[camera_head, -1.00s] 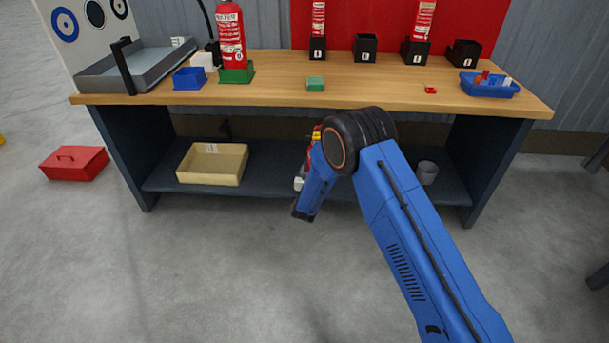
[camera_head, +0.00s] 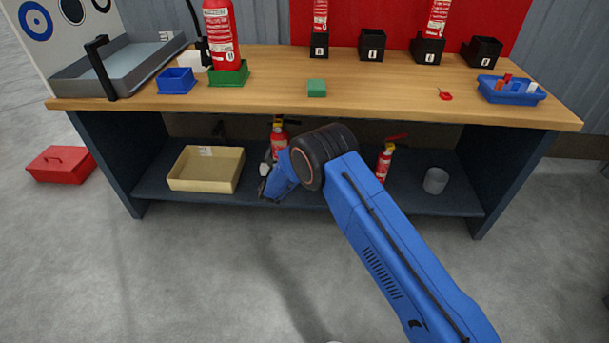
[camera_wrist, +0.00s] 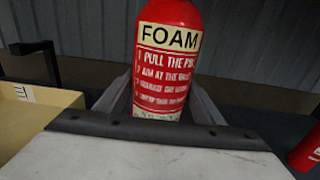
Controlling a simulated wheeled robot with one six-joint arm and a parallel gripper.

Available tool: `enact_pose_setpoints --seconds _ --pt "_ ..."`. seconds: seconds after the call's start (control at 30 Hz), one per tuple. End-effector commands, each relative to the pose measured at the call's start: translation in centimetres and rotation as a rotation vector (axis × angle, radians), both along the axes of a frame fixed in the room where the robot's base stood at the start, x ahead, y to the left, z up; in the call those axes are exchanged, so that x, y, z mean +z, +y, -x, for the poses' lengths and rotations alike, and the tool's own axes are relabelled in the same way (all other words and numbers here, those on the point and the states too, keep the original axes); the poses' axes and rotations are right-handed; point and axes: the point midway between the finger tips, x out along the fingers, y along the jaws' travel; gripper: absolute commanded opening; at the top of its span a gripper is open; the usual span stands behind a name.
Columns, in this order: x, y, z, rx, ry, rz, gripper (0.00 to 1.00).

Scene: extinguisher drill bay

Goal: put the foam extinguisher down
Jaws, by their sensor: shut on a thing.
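The red foam extinguisher (camera_wrist: 165,60), labelled FOAM, stands close to upright in the wrist view between the two grey fingers of my gripper. In the head view its top part (camera_head: 279,137) shows under the bench top, behind my wrist. My gripper (camera_head: 268,181) is shut on it, at the lower shelf (camera_head: 330,200) of the bench. Its base is hidden, so I cannot tell whether it touches the shelf.
A cream bin (camera_head: 206,170) is left of my gripper on the shelf. A second red extinguisher (camera_head: 384,164) and a grey cup (camera_head: 435,181) stand to the right. The bench top (camera_head: 390,90) overhangs the shelf. A red toolbox (camera_head: 61,164) sits on the floor at left.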

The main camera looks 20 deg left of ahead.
Motion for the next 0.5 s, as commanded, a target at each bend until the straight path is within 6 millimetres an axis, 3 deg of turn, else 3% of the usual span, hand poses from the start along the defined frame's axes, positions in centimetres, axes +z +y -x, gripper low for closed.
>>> enact_pose_setpoints --seconds 0.23,0.5 --pt "-1.1 0.1 0.0 0.0 -0.003 -0.001 0.17" --pt "-5.0 0.0 0.0 0.0 -0.003 -0.001 0.17"
